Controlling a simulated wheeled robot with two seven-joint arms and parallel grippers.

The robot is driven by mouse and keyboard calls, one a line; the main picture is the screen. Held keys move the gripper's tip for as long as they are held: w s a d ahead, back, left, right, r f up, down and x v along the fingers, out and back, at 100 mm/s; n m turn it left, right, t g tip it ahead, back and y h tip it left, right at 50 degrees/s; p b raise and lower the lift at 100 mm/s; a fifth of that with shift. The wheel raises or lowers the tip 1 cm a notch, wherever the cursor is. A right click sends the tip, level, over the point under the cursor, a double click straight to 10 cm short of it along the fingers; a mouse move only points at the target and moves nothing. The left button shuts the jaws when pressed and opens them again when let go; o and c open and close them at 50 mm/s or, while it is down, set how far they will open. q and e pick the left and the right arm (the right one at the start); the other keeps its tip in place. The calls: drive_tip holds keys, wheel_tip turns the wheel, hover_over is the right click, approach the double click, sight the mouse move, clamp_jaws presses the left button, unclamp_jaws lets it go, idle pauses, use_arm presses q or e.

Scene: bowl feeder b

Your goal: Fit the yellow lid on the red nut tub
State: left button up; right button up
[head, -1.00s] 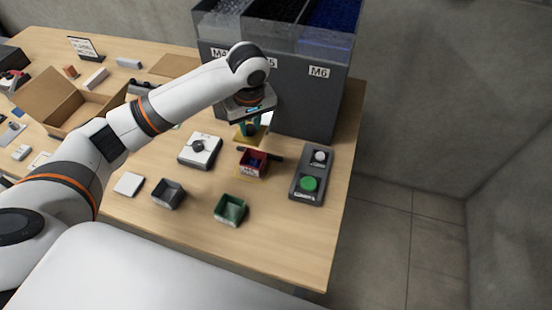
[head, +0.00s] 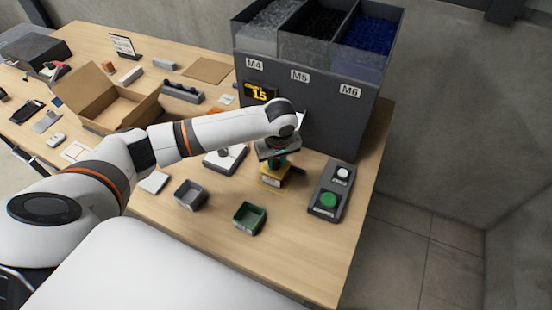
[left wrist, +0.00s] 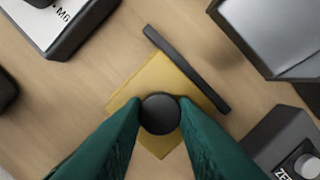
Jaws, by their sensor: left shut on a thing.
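My left gripper (head: 278,162) is shut on the dark round knob (left wrist: 160,114) of the yellow lid (head: 272,177). In the left wrist view the green fingers pinch the knob from both sides, and the square lid (left wrist: 150,84) spreads out below it. The gripper points down, with the lid directly over the red nut tub's place. The red tub is almost wholly hidden under the lid in the head view and hidden in the left wrist view. I cannot tell whether the lid touches the tub's rim. My right gripper is not in view.
A dark bar (left wrist: 188,70) runs close along one lid edge. The button box (head: 328,190) with green and white buttons stands to the right. A green tray (head: 249,217) and a grey tray (head: 190,194) stand in front. The large grey bin unit (head: 310,100) rises behind.

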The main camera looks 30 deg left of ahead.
sight(278, 172)
use_arm(q)
drive_tip(key=o, duration=1)
drive_tip(key=r, duration=0.4)
drive_tip(key=d+r, duration=0.1)
drive_tip(key=r, duration=0.3)
drive_tip(key=s+r, duration=0.1)
drive_tip(key=r, duration=0.3)
drive_tip(key=shift+s+d+b, duration=0.1)
drive_tip(key=shift+d+b, duration=0.1)
drive_tip(key=shift+b, duration=0.2)
drive_tip(key=shift+f, duration=0.1)
